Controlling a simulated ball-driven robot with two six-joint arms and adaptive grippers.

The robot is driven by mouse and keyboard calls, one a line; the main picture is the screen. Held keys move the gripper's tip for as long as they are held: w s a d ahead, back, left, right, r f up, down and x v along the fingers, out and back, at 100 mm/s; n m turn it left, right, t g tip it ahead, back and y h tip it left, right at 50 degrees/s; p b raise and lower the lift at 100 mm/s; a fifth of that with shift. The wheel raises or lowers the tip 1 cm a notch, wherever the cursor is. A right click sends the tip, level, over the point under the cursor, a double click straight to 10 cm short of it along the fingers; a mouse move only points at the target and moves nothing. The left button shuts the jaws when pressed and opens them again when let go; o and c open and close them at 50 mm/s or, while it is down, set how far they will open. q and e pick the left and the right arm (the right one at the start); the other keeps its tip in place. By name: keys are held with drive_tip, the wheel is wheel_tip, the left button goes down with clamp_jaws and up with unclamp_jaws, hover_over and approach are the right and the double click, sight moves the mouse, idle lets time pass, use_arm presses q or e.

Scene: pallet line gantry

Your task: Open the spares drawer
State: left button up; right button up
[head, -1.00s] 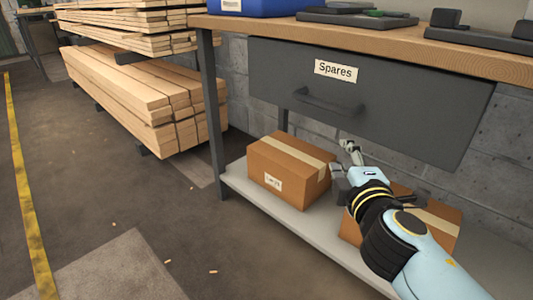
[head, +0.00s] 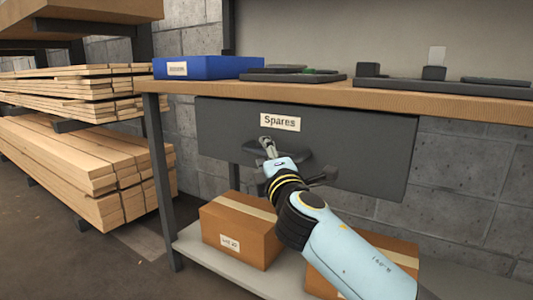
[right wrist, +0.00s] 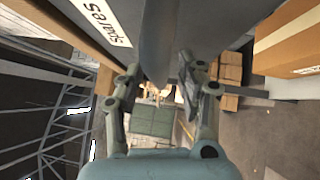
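The spares drawer (head: 360,150) is a dark grey front under the wooden bench top, with a white "Spares" label (head: 280,122). It looks shut. Its dark bar handle (head: 291,153) is partly hidden by my right gripper (head: 296,162). In the right wrist view, the handle (right wrist: 160,45) reaches down between the two spread fingers of my right gripper (right wrist: 160,75). The fingers are open, one on each side of the bar, and do not look closed on it. The label also shows there (right wrist: 106,20). My left gripper is out of view.
A blue bin (head: 215,68) and dark flat parts (head: 440,88) sit on the bench top (head: 350,97). Cardboard boxes (head: 238,228) stand on the lower shelf (head: 200,250), under my right arm. Stacked timber (head: 90,170) is at the left.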

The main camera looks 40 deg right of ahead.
drive_tip(key=shift+w+d, duration=0.15)
drive_tip(key=shift+w, duration=0.1)
clamp_jaws()
idle(0.3)
